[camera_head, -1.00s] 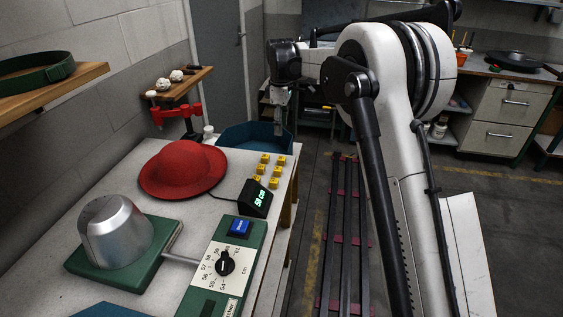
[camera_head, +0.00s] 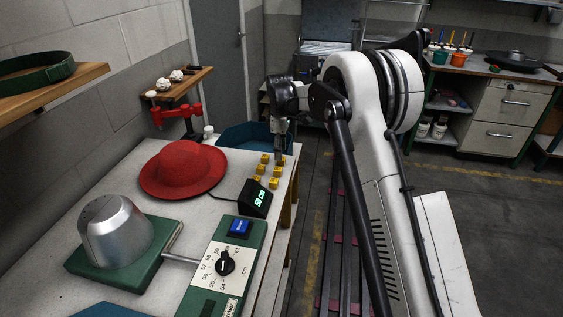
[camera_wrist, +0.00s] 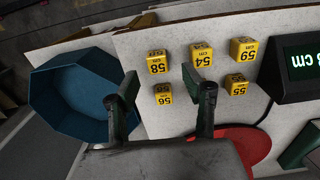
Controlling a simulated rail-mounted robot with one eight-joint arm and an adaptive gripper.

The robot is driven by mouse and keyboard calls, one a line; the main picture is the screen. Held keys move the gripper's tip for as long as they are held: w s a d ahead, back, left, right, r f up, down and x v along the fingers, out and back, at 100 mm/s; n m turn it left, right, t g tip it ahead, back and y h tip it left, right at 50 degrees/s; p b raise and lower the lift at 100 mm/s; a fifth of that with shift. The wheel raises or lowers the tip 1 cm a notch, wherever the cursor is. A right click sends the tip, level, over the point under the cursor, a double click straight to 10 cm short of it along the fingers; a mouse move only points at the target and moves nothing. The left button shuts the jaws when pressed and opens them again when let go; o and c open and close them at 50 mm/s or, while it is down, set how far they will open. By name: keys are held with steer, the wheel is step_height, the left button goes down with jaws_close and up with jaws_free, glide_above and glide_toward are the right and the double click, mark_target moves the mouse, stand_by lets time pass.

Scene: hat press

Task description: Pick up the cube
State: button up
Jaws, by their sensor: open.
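Several yellow number cubes (camera_head: 277,171) stand in two rows on the white table near its right edge. In the wrist view I read the cube 58 (camera_wrist: 157,61), the cube 54 (camera_wrist: 202,55), the cube 59 (camera_wrist: 243,50) and the cube 56 (camera_wrist: 163,94). Another cube (camera_wrist: 236,84) has a number that is hard to read. My gripper (camera_head: 280,156) is over the far end of the cubes. In the wrist view my gripper (camera_wrist: 160,78) is open and empty, its fingers on either side of the cubes 58 and 56. The right finger hides part of the table.
A black display (camera_head: 257,199) with green digits stands just in front of the cubes. A red hat (camera_head: 183,168) lies to their left. A blue octagonal bin (camera_head: 240,137) is beyond them. A metal hat form (camera_head: 115,232) and a dial box (camera_head: 222,268) are nearer.

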mark_target(282, 161)
steer(key=f, duration=0.4)
steer(key=shift+w+d+f, duration=0.1)
steer(key=shift+d+f, duration=0.05)
steer(key=shift+d, duration=0.05)
steer(key=c, duration=0.8)
